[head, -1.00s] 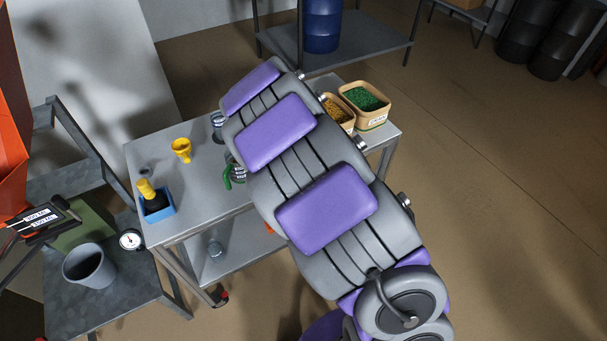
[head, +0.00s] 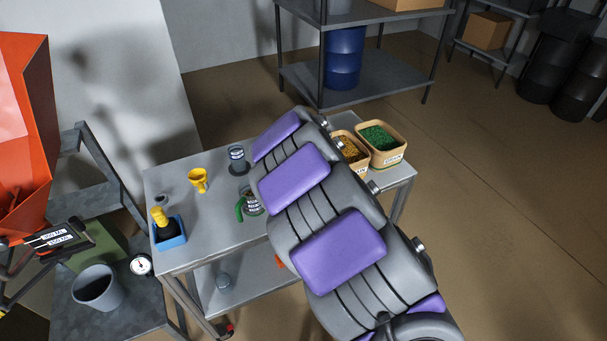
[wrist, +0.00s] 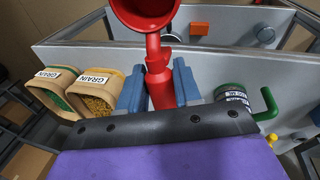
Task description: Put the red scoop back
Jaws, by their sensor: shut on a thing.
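The red scoop (wrist: 159,80) is in the wrist view, its round bowl at the top of the picture and its handle pointing down between the two blue fingers. My gripper (wrist: 158,88) is shut on the scoop's handle. The scoop is over or near the grey metal cart (wrist: 90,62); I cannot tell whether it touches the surface. In the head view my arm hides both the scoop and the gripper above the grey cart (head: 215,221).
Two grain bins, orange (head: 349,149) and green (head: 380,143), stand at the cart's right end. An orange hopper (head: 25,130) is left.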

